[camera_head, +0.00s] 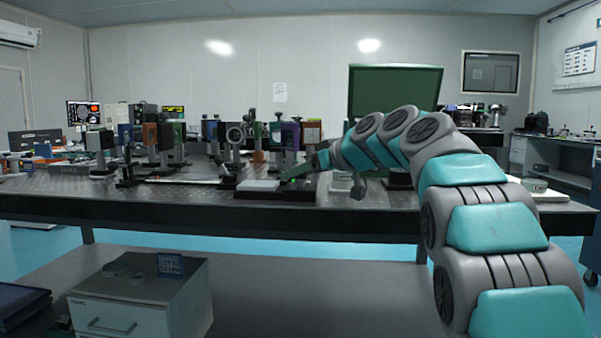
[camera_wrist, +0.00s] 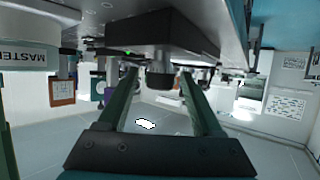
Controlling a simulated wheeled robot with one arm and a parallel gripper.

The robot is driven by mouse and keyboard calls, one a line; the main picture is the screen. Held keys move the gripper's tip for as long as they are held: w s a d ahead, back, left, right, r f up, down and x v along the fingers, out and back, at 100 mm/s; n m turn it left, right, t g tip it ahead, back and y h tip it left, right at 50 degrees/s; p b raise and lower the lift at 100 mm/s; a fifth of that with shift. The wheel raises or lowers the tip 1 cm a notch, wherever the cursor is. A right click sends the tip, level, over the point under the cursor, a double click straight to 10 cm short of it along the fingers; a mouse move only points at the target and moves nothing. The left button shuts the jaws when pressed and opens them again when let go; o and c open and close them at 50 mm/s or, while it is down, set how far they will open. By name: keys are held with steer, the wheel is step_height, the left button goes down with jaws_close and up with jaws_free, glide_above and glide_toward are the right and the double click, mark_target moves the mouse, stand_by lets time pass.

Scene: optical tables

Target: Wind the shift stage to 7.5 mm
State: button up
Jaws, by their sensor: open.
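The shift stage (camera_head: 258,185) is a low black block with a pale top plate near the front edge of the optical table. In the wrist view, which looks upside down, a dark block (camera_wrist: 150,32) carries a short round dark knob (camera_wrist: 160,80). My gripper (camera_head: 285,177) is at the right side of the stage. In the wrist view my gripper (camera_wrist: 158,74) is open, with one green finger on each side of the knob. I cannot tell whether either finger touches it. No scale reading is legible.
Several optic mounts (camera_head: 165,140) stand behind the stage on the optical table (camera_head: 330,222). A small pale-topped device (camera_head: 342,182) sits right of my gripper. A drawer cabinet (camera_head: 135,300) stands in front.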

jaws_close()
stand_by(0.5)
